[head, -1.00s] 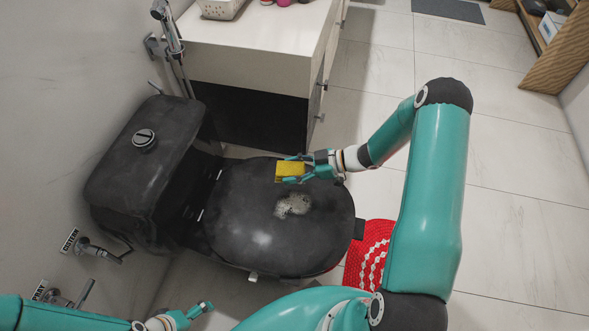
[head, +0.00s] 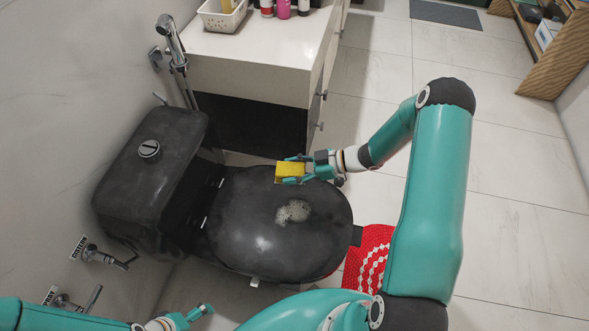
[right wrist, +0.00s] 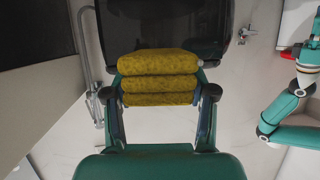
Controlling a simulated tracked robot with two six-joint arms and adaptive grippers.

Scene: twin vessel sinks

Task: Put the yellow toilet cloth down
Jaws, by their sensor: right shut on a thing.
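The yellow toilet cloth (head: 290,169) is held in my right gripper (head: 292,171), above the far part of the black toilet lid (head: 255,235). In the right wrist view the cloth (right wrist: 158,80) is folded in thick layers between both fingers. The black toilet (right wrist: 165,25) shows beyond it. I cannot tell whether the cloth touches the lid. My left gripper (head: 200,312) is low in the head view, in front of the toilet; its finger opening is unclear.
A whitish foamy patch (head: 293,212) lies on the lid. A white counter (head: 255,60) with a basket (head: 222,18) and bottles stands behind. A red mat (head: 368,260) lies at the lid's right. The tiled floor (head: 520,190) at right is clear.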

